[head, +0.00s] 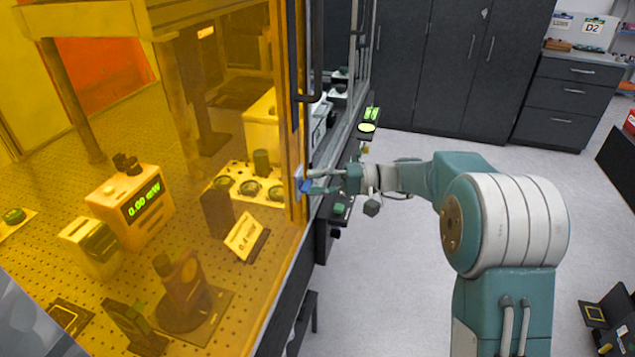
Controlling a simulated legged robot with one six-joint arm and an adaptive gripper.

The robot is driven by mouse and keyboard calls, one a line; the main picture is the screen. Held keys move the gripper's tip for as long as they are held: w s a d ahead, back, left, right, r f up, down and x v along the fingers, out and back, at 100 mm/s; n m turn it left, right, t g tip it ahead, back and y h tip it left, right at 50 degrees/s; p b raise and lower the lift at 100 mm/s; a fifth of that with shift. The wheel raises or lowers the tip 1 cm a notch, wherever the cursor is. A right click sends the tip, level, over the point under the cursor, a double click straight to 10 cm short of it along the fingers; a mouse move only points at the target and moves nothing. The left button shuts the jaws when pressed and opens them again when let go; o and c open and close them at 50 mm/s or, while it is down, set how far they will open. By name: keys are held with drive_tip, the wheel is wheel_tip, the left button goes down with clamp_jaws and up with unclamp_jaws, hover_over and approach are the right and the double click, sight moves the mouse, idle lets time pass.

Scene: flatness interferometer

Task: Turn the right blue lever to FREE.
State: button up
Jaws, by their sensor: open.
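A small blue lever (303,180) shows at the edge of the amber enclosure, near the end of my arm. No other blue lever can be made out. My gripper (320,181) is open, with its fingertips at or very close to the blue lever. I cannot tell whether they touch it or are around it. The lever's marking and setting are too small to read, and part of it is hidden by the fingers.
The amber panel (225,90) covers an optical table with a meter reading 0.00 mW (133,205). A black ledge with a green-lit round button (367,127) runs along the enclosure. Dark cabinets (450,60) stand behind.

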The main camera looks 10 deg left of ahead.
drive_tip(key=v, duration=1.2)
drive_tip(key=shift+f, duration=0.15)
drive_tip(key=s+d+r+m+t+h, duration=0.1)
drive_tip(key=s+r+m+t+h, duration=0.15)
drive_tip(key=s+h, duration=0.9)
drive_tip(key=s+d+f+t+h, duration=0.1)
drive_tip(key=s+d+t+h, duration=0.1)
drive_tip(key=s+d, duration=0.3)
drive_tip(key=s+d+f+t+h, duration=0.2)
drive_tip(key=s+d+t, duration=0.3)
drive_tip(key=s, duration=0.8)
drive_tip(key=shift+s+d+m+h, duration=0.35)
drive_tip(key=shift+d+h, duration=0.3)
drive_tip(key=shift+h, duration=0.2)
